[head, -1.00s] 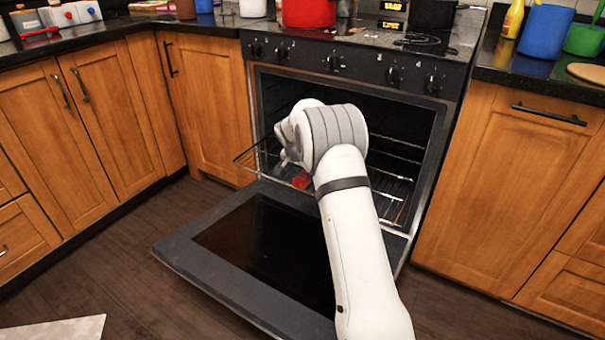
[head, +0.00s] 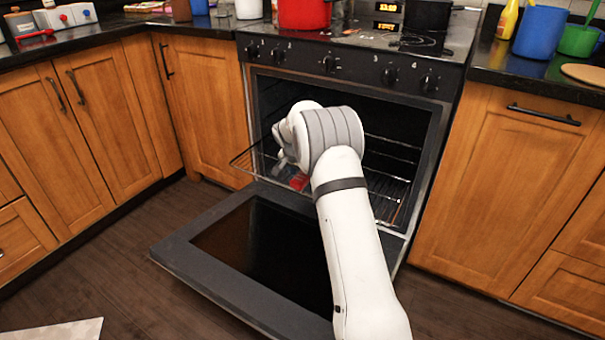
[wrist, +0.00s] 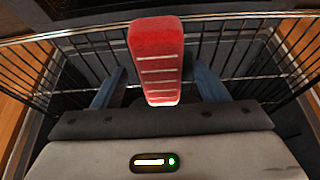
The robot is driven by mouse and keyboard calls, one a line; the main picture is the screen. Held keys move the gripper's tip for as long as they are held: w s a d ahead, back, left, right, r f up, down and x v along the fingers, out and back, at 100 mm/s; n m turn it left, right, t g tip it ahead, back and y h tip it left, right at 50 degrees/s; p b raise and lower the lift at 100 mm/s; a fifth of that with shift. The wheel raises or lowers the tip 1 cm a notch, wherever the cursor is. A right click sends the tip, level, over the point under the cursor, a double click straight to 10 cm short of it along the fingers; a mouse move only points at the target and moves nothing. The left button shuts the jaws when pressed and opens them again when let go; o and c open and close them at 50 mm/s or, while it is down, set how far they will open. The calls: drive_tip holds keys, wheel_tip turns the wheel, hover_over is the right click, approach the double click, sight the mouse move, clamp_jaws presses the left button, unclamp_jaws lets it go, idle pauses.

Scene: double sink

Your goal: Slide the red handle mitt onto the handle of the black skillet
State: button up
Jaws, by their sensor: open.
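The red handle mitt (wrist: 156,55), with pale stripes across it, lies between the spread fingers of my gripper (wrist: 160,70) in the wrist view. Gaps show between the mitt and both fingers, so my gripper is open and not clamped on it. In the head view a small part of the red mitt (head: 299,181) shows at the oven rack, beside my gripper (head: 281,157), partly hidden by my wrist. I cannot make out the black skillet or its handle in either view; my arm hides much of the rack.
The oven rack (head: 390,192) is pulled partly out above the lowered oven door (head: 190,260). Its wires surround my gripper in the wrist view. A red pot (head: 304,14) and a black pot (head: 430,14) stand on the stove.

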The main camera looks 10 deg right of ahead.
drive_tip(key=shift+r, duration=0.1)
drive_tip(key=p+v, duration=0.3)
drive_tip(key=v, duration=0.5)
drive_tip(key=s+a+r+n+y+p, duration=0.1)
drive_tip(key=s+r+n+p, duration=0.1)
drive_tip(key=s+r+p, duration=0.8)
drive_tip(key=s+r+n+p, duration=0.1)
drive_tip(key=s+r+p, duration=0.35)
drive_tip(key=r, duration=0.95)
drive_tip(key=s+a+r+n+p, duration=0.1)
drive_tip(key=s+r+p, duration=0.4)
drive_tip(key=s, duration=0.5)
drive_tip(key=s+a+r+n+y+p, duration=0.1)
drive_tip(key=s+r+n+p, duration=0.2)
drive_tip(key=s+r+p, duration=0.3)
drive_tip(key=s+a+r+n+y+p, duration=0.1)
drive_tip(key=s+r+p, duration=0.4)
drive_tip(key=s, duration=0.9)
wheel_tip(320, 180, up, 2)
drive_tip(key=shift+a+r+n+g+p, duration=0.1)
drive_tip(key=shift+a+n+g+p, duration=0.15)
drive_tip(key=shift+n, duration=0.25)
